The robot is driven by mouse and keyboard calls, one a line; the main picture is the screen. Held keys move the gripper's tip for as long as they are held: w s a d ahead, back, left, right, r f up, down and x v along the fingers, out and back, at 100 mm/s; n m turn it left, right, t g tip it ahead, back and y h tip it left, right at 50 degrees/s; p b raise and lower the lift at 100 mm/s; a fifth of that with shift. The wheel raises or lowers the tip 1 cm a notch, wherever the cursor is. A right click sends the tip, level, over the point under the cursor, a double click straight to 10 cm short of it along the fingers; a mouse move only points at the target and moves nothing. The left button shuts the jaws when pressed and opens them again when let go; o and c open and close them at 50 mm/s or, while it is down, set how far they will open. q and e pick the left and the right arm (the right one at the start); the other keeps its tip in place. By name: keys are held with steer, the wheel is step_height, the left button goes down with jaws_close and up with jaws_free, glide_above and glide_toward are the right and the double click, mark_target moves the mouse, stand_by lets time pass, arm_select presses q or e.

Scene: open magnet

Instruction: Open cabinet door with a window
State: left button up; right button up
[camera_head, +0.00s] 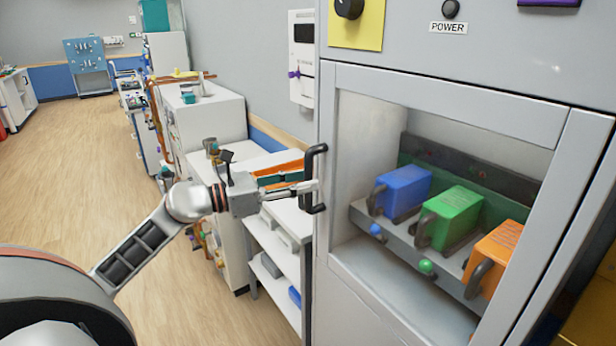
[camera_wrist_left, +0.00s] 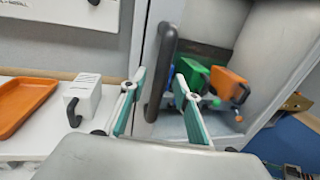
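The cabinet door (camera_head: 440,92) has a grey frame around a large window, and it looks shut. Its black vertical handle (camera_head: 311,180) is on the left side of the door; it also shows large in the left wrist view (camera_wrist_left: 162,70). My left gripper (camera_head: 312,187) is at the lower half of the handle. In the left wrist view its two teal-edged fingers (camera_wrist_left: 158,88) are spread apart, with the handle between or just beyond their tips. Contact cannot be told. Behind the window are a blue (camera_head: 403,193), a green (camera_head: 450,217) and an orange block (camera_head: 496,256). My right gripper is out of view.
A white shelf unit (camera_head: 268,243) with an orange tray (camera_wrist_left: 22,102) stands left of the cabinet, close to my left arm. A white wall box (camera_head: 302,58) hangs above. The wooden floor (camera_head: 75,170) at the left is open.

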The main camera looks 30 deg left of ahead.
arm_select(q)
steer(key=shift+x, duration=0.95)
jaws_close()
